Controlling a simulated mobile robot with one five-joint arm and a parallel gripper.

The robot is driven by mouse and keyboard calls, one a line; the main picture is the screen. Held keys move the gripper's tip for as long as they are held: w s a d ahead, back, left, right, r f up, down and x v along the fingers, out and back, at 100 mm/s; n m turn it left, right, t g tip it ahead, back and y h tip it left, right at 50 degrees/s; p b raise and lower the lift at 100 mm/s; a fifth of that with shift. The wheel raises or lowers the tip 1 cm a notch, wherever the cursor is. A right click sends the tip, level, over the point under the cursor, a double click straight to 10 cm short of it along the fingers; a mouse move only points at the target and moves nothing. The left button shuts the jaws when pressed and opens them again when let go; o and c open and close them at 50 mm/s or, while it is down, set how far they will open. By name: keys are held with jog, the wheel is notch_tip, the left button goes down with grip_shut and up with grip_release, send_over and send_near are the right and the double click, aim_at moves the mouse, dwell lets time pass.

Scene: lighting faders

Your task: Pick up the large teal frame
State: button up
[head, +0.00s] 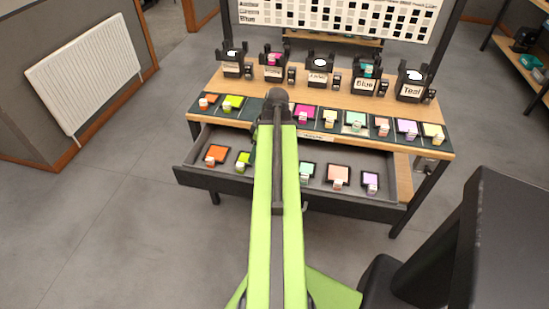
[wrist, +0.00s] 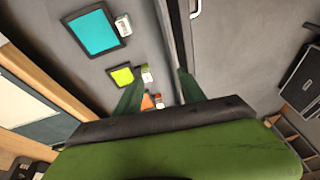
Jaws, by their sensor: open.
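The large teal frame (wrist: 95,32) shows in the wrist view at the upper left. It is a bright teal square in a black border, lying in the grey drawer with a pale tag block (wrist: 124,25) at its right edge. In the head view my arm covers that part of the drawer, and I cannot make the frame out. My gripper (wrist: 158,90) is open in the wrist view, its two dark green fingers apart and nothing seen held. The teal frame lies beyond the fingers, to their upper left. A small lime frame (wrist: 121,76) lies nearer the left finger.
The open drawer (head: 190,178) also holds orange (head: 216,154), mint, peach (head: 338,174) and lavender frames. More frames line the tabletop's front strip. The drawer's front wall (wrist: 178,40) runs right of the teal frame.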

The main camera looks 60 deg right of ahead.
jog(key=s+d+r+t+p, duration=0.1)
jog(key=s+d+r, duration=0.2)
jog(key=s+d, duration=0.55)
jog(key=shift+n, duration=0.4)
jog(key=b+x, duration=0.4)
jog(key=s+b+x, duration=0.1)
jog(key=b+x, duration=0.2)
jog(key=x, duration=0.1)
jog(key=a+b+x, duration=0.1)
jog(key=b+x, duration=0.3)
jog(key=shift+s+a+f+b, duration=0.2)
jog(key=shift+f+b, duration=0.1)
jog(key=shift+f, duration=0.25)
jog(key=shift+w+r, duration=0.1)
jog(key=shift+w, duration=0.05)
jog(key=b+x, duration=0.5)
jog(key=shift+d+f, duration=0.25)
jog(key=shift+d, duration=0.1)
jog(key=shift+r, duration=0.2)
grip_shut()
